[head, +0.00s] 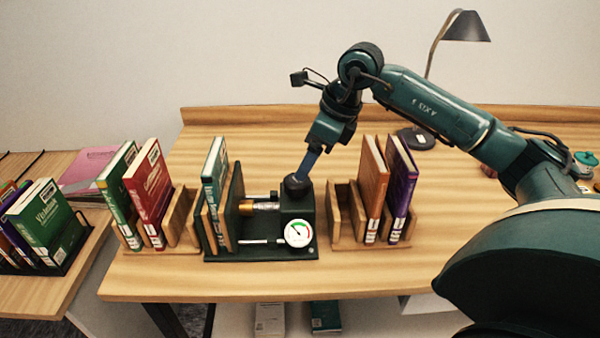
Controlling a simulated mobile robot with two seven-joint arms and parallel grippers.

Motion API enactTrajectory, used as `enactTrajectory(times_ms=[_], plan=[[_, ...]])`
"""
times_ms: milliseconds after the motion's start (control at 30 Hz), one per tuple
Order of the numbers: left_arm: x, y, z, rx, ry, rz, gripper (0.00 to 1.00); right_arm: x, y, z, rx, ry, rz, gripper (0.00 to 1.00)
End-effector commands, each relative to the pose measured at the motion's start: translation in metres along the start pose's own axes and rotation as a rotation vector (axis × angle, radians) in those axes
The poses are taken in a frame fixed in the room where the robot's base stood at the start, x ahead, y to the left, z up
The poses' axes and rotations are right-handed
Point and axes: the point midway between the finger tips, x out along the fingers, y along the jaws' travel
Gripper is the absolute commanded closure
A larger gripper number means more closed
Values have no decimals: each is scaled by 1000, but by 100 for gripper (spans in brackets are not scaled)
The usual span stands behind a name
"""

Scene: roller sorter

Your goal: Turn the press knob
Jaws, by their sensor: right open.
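The dark green press (262,250) stands on the wooden table, with a round white gauge (298,233) on its front. A teal book (214,168) stands upright at the left side of the press, next to its plates. The dark press knob (297,185) is on top of the block at the right of the press. My right gripper (306,172) points down at the knob, its blue fingertips at or just above it; I cannot tell if they touch. It is open. My left gripper is out of view.
A wooden rack (186,232) with a green and a red book stands left of the press. Another rack (342,238) with an orange and a purple book stands close on the right. A lamp (466,27) stands behind my right arm. The table behind the press is clear.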

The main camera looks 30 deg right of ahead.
Motion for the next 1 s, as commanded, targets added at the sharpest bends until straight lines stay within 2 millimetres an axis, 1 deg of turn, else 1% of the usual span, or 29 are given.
enactTrajectory(times_ms=[33,100,200,300,400,500,733,767,1000], plan=[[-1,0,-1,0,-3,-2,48,11,1,0,1,2,3,27],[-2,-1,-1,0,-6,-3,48,24,1,0,0,1,4,27],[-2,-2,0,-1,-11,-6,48,41,1,0,0,0,2,27],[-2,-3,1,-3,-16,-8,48,53,1,1,1,-1,3,27],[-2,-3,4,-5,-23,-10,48,60,0,0,1,-1,1,27],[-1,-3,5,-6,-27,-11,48,63,0,1,0,-3,1,27],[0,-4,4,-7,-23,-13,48,64,0,1,0,-3,1,27],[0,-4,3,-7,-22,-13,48,64,0,1,0,-3,1,29],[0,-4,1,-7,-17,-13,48,64,0,0,0,-2,1,48]])
